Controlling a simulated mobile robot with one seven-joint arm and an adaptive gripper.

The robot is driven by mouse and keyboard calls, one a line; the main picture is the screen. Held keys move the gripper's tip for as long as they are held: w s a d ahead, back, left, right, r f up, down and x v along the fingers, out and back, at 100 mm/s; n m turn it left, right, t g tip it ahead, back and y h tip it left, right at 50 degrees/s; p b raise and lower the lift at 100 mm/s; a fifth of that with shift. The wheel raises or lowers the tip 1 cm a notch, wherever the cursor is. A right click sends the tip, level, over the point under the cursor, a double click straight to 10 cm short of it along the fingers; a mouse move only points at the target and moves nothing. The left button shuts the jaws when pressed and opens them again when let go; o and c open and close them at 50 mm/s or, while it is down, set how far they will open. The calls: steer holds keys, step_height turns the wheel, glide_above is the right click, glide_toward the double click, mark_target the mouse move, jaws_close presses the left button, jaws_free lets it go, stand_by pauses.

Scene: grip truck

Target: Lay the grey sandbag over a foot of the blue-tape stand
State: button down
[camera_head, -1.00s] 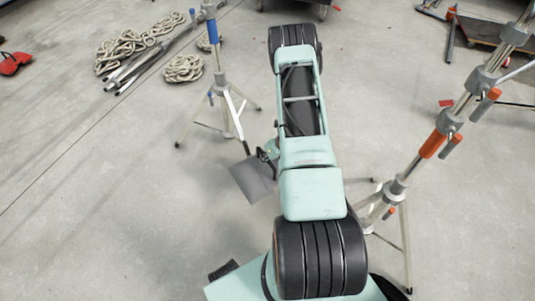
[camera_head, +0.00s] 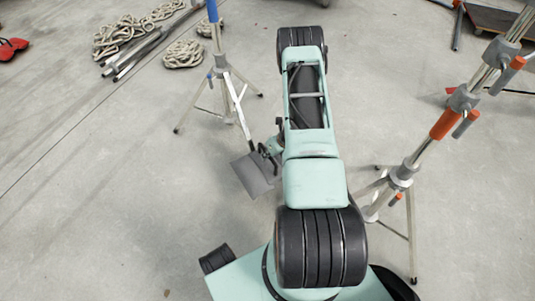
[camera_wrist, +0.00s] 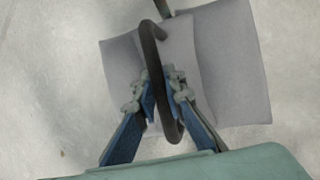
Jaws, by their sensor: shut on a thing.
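The grey sandbag (camera_head: 257,181) hangs from my gripper (camera_head: 268,149) in the head view. In the wrist view, my gripper (camera_wrist: 161,90) is shut on the sandbag's dark loop handle (camera_wrist: 150,45), and the bag (camera_wrist: 228,60) lies behind the fingers. The blue-tape stand (camera_head: 221,72) is beyond the bag, up and left, upright on spread feet. Its near foot (camera_head: 242,112) points toward the bag, and its tip ends close to the bag's upper edge in the picture. I cannot tell the bag's height above the floor or whether it touches the foot.
An orange-taped stand (camera_head: 400,178) stands right of my arm, its feet spread on the floor. Coiled ropes (camera_head: 183,54) and metal poles (camera_head: 150,52) lie at the back left. The concrete floor left of the bag is clear.

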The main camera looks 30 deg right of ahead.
mark_target(267, 162)
steer(key=shift+w+f+b, duration=0.15)
steer(key=shift+f+b, duration=0.45)
steer(key=shift+f, duration=0.35)
steer(key=shift+w+f+b, duration=0.15)
steer(key=shift+f+b, duration=0.4)
steer(key=shift+f, duration=3.05)
steer(key=c, duration=1.9)
jaws_free()
steer(key=shift+s+f, duration=0.1)
steer(key=shift+c, duration=0.2)
steer(key=shift+s+f, duration=0.25)
steer(key=shift+s, duration=0.1)
steer(key=v, duration=1.2)
steer(key=shift+w+r, duration=0.2)
steer(key=shift+w, duration=0.05)
steer(key=shift+d, duration=0.1)
